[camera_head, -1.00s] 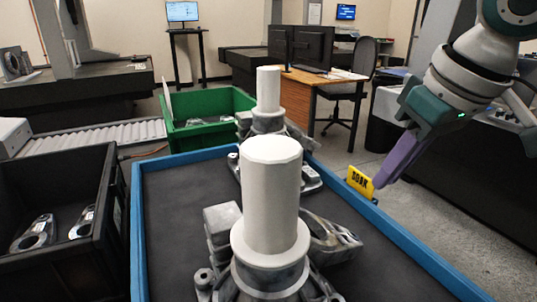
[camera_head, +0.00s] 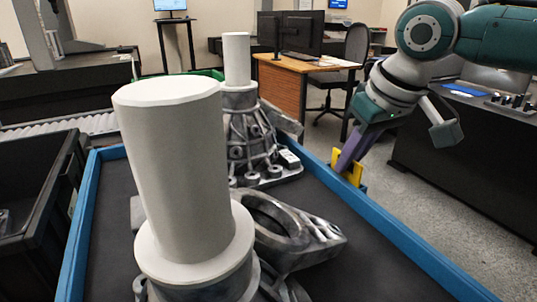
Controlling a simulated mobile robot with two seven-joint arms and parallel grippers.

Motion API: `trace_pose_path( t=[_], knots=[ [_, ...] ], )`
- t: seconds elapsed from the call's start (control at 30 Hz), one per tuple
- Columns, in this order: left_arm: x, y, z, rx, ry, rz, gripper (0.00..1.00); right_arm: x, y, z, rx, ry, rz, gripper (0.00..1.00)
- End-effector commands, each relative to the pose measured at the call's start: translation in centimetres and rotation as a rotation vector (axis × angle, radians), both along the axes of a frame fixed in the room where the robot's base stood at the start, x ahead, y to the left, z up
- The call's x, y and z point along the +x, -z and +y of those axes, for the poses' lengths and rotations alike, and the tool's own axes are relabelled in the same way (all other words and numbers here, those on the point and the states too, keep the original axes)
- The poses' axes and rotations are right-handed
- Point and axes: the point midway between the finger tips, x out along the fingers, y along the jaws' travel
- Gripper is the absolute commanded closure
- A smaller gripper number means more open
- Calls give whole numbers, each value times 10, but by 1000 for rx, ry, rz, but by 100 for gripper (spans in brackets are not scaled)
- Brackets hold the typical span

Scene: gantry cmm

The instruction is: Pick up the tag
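The yellow tag (camera_head: 356,174) stands at the right blue rim of the large tray, in the middle right of the head view. My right gripper (camera_head: 343,168) comes down from the upper right, with its purple finger in front of the tag. Yellow shows on both sides of the finger, and the tag's lettering is hidden. The gap between the fingers does not show, so I cannot tell whether they are open or shut on the tag. My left gripper is not in view.
The blue-rimmed tray (camera_head: 405,240) holds grey metal castings (camera_head: 290,228) and tall pale cylinders (camera_head: 180,165), (camera_head: 237,60). A black bin (camera_head: 40,215) stands at the left. A wooden desk (camera_head: 283,92) and a chair (camera_head: 345,75) stand behind. Grey floor is clear right of the tray.

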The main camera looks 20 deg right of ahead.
Motion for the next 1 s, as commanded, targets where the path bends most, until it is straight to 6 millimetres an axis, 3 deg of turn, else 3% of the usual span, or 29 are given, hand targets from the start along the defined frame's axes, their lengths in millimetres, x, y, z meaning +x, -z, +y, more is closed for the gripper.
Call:
trace_pose_path(
  t=[0.27, 0.4, 1.0],
  knots=[
    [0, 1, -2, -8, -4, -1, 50, 2, 4, 0, 0, 0, -2, 86],
    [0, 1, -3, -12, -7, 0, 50, 2, 4, 0, 0, 0, -2, 100],
    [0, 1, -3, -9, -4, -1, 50, 2, 3, 0, 0, 0, -1, 100]
  ],
)
